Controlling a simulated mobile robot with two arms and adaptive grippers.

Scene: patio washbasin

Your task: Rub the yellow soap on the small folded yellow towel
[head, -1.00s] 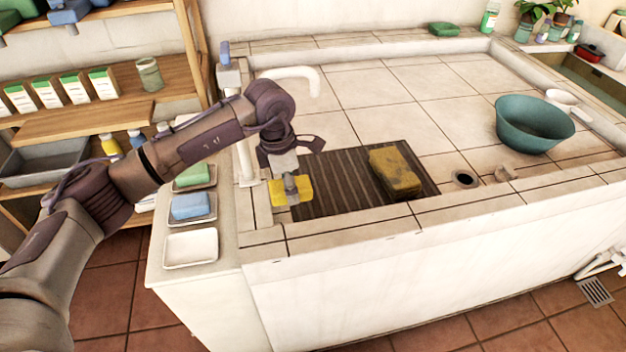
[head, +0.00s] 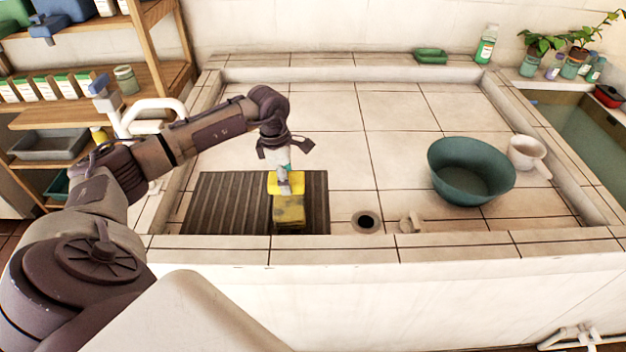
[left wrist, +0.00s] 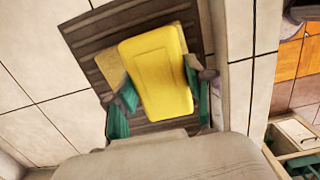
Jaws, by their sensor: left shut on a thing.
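The yellow soap (head: 287,181) is held by my left gripper (head: 284,183), which is shut on it. In the left wrist view the soap (left wrist: 158,72) shows as a bright yellow block between the two fingers. The small folded yellow towel (head: 289,212) lies on the dark ribbed board (head: 226,203), near its right end. The soap is over the towel's far part and hides some of it. I cannot tell whether they touch. My right gripper is not in view.
A teal basin (head: 471,170) and a white dipper (head: 526,152) stand at the right of the tiled sink. A drain hole (head: 367,222) is right of the board. A white tap (head: 152,112) rises at the left. The tiles behind the board are clear.

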